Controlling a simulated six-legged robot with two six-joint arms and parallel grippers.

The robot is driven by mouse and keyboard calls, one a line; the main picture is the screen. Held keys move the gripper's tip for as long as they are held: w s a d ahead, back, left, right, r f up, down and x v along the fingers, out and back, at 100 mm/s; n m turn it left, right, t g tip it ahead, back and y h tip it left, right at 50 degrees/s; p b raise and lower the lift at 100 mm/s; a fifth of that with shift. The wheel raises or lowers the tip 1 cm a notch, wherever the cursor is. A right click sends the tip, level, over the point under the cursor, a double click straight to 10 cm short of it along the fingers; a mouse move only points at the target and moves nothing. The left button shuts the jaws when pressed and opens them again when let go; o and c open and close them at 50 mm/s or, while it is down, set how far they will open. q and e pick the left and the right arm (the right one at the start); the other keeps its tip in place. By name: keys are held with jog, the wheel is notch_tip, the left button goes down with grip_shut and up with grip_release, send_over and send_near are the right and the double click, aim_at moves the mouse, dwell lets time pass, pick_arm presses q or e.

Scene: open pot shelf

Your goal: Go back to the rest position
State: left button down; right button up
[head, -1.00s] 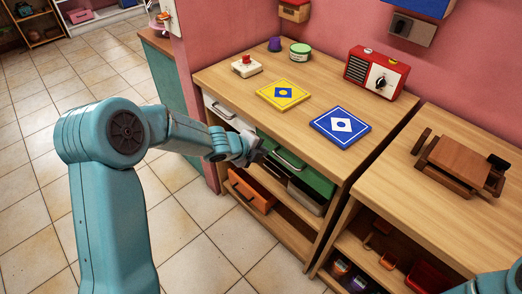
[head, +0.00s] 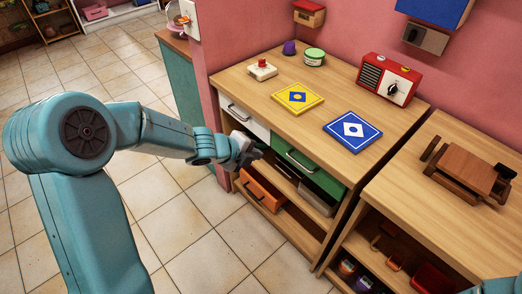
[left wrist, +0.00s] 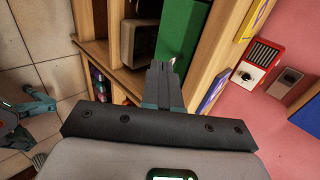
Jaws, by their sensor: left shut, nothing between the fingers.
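My left gripper (head: 256,154) is in front of the shelf unit's upper drawer row, between the white drawer (head: 246,118) and the green drawer (head: 308,171). Its fingers are shut with nothing between them. The gripper partly hides the drawer fronts in the head view. My right gripper is not in view.
The wooden counter (head: 245,87) holds a yellow tile (head: 297,97), a blue tile (head: 352,131), a red radio (head: 388,78) and small items. An orange drawer (head: 263,190) is below. A second unit (head: 390,190) stands at right. Tiled floor (head: 205,265) is free at left.

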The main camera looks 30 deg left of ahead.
pick_arm(q)
jog(key=shift+s+a+r, duration=0.15)
jog(key=shift+s+r, duration=0.05)
jog(key=shift+s, duration=0.1)
jog(key=s+d+f+n+g+h+p, duration=0.2)
jog(key=s+d+f+n+g+p, duration=0.35)
jog(key=s+d+f, duration=0.85)
jog(key=s+f+n+g, duration=0.1)
jog(key=s+n, duration=0.3)
jog(key=n, duration=0.5)
jog(key=s+d+f+n+g+y, duration=0.1)
jog(key=s+f+n+g, duration=0.1)
jog(key=s+n, duration=0.3)
jog(key=f+n, duration=0.1)
jog(key=n, duration=0.3)
jog(key=shift+s+d+f+n, duration=0.3)
jog(key=shift+f+n, duration=0.05)
